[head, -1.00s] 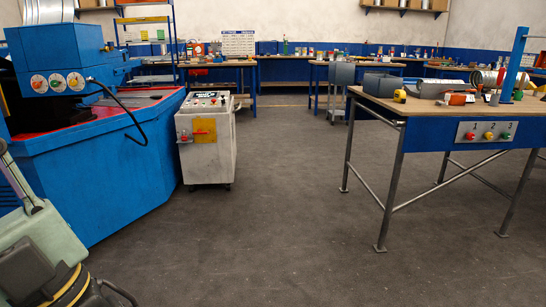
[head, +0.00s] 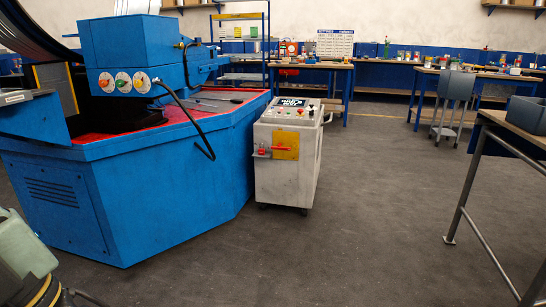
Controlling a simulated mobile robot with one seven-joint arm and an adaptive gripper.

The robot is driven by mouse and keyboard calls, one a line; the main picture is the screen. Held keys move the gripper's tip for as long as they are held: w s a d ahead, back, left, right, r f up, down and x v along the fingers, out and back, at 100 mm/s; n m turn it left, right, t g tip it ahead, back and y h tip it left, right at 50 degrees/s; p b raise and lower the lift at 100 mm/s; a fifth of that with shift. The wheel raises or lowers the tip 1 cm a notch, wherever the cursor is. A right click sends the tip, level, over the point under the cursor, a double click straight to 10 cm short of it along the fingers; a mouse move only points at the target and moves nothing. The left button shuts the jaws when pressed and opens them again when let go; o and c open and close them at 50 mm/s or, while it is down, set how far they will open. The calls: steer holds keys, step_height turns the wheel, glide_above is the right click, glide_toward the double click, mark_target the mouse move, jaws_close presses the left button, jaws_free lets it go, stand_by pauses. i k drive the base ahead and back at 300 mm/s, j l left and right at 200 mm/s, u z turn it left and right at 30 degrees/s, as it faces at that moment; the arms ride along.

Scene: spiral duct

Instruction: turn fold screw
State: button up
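A large blue machine (head: 165,200) stands at the left in the head view, with a red top surface. Its blue head housing (head: 125,55) carries a row of three round knobs (head: 122,82) and a black cable that hangs over the front edge. I cannot make out a fold screw at this distance. A pale green part of my own arm (head: 25,245) shows at the lower left. My gripper is not in view.
A white control cabinet (head: 285,175) on casters stands beside the machine's right end. A workbench (head: 515,125) with metal legs is at the right edge. Benches and a blue shelf rack (head: 240,50) line the back. The grey floor (head: 370,235) between is clear.

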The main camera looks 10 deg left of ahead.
mark_target(119, 83)
steer(key=i+u, duration=0.65)
steer(key=i+l+u, duration=0.2)
steer(key=u, duration=0.15)
steer(key=i+u, duration=0.1)
steer(key=u, duration=0.3)
